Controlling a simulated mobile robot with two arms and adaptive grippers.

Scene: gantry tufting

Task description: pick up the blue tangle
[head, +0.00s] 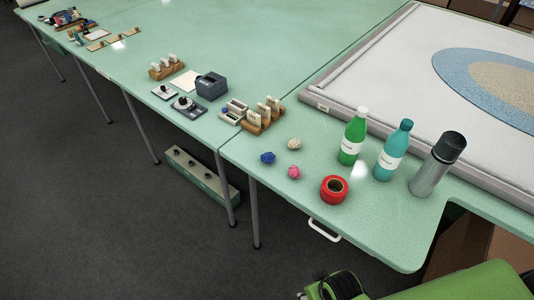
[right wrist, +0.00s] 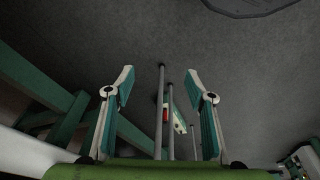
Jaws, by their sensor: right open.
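The blue tangle (head: 267,157) is a small dark-blue ball of yarn on the green table (head: 245,150), near its front edge. A pink tangle (head: 294,172) lies just right of and nearer than it, and a cream tangle (head: 294,143) lies to its upper right. All three lie apart. My right gripper (right wrist: 160,85) shows in the right wrist view with its two fingers spread wide and nothing between them. Table legs and the floor show beyond it, and no tangle is in that view. Neither gripper shows in the head view.
A red tape roll (head: 334,189), a green bottle (head: 353,136), a teal bottle (head: 393,150) and a grey flask (head: 438,164) stand right of the tangles. Wooden holders with cards (head: 263,115) stand behind. A long box (head: 200,172) lies on the floor under the table.

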